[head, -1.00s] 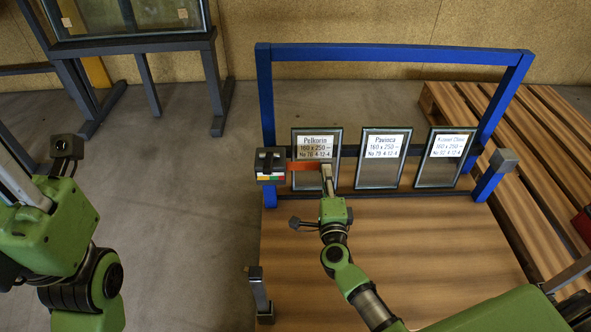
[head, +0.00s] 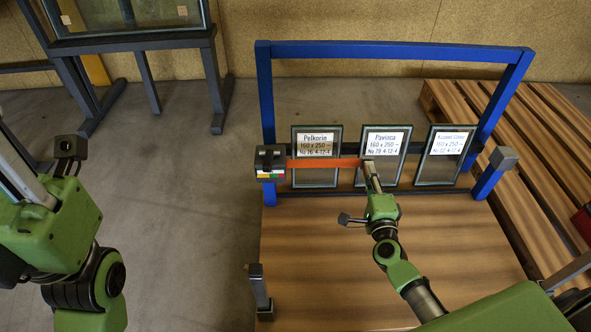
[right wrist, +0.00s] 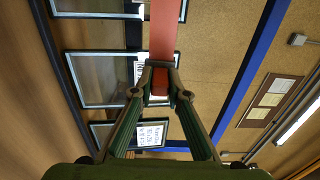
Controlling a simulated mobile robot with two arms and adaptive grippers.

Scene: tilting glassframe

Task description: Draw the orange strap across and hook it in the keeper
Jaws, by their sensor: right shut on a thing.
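The orange strap (head: 330,163) runs taut and level from a black box with coloured marks (head: 270,163) at the left blue post. It crosses in front of the left glass pane (head: 316,178) and reaches the middle pane (head: 383,172). My right gripper (head: 370,172) is shut on the strap's free end, in front of the middle pane. In the right wrist view the strap (right wrist: 163,35) enters between the closed fingers (right wrist: 160,80). A grey block (head: 503,159) on the right blue post looks like the keeper; the strap is apart from it. My left gripper (head: 20,178) is at the left edge, its fingertips cut off.
The right pane (head: 446,155) stands between the strap end and the grey block. A blue frame (head: 395,53) rises behind the wooden bench (head: 320,250). A slatted pallet (head: 545,150) lies to the right. A short grey post (head: 259,290) stands at the bench's front left.

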